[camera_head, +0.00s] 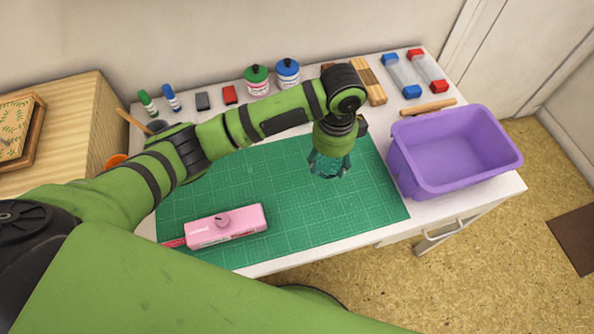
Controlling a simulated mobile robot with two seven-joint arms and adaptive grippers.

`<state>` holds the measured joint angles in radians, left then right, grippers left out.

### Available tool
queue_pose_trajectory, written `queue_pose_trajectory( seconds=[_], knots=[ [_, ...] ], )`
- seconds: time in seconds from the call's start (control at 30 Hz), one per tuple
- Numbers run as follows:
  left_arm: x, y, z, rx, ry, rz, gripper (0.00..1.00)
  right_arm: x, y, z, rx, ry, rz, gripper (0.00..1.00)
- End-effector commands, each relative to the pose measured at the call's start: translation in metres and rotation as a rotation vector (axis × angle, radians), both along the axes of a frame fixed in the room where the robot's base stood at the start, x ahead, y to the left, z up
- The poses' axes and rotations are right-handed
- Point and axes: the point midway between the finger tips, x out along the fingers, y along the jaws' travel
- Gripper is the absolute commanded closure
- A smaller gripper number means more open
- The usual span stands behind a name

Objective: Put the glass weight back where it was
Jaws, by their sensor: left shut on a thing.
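My left gripper (329,164) reaches down over the right half of the green cutting mat (290,215). It is shut on a clear thing with a glassy teal look, which I take to be the glass weight (328,170). The fingers and the arm hide part of it. I cannot tell whether it touches the mat or hangs just above it. My right gripper is not in view.
A purple bin (455,150) stands right of the mat. Along the back are ink bottles (257,80), small pads, a wooden block (369,82) and red- and blue-capped clear pieces (402,76).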

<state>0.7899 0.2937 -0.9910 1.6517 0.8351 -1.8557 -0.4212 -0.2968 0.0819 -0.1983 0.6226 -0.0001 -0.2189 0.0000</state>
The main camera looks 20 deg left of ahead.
Motion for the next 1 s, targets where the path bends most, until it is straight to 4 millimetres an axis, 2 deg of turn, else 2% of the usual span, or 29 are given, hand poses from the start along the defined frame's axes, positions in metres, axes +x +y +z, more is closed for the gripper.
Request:
queue_pose_trajectory(
  seconds=[0.03, 0.2, 0.37, 0.47, 0.73, 1.0],
  knots=[
    [-0.002, 0.014, -0.005, 0.004, 0.002, 0.006, 0.88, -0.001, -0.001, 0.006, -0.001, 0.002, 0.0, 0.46],
    [-0.005, 0.05, -0.027, 0.003, 0.001, 0.005, 0.88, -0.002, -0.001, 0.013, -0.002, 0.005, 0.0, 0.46],
    [-0.006, 0.068, -0.039, 0.0, -0.001, 0.002, 0.88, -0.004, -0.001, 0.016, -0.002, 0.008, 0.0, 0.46],
    [-0.006, 0.071, -0.044, -0.002, -0.001, 0.001, 0.89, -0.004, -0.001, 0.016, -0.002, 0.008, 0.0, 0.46],
    [-0.007, 0.071, -0.079, -0.002, -0.001, 0.001, 0.89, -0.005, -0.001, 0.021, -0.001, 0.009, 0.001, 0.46],
    [-0.006, 0.071, -0.082, -0.002, -0.003, 0.0, 0.89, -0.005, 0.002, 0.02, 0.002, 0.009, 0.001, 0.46]
  ],
)
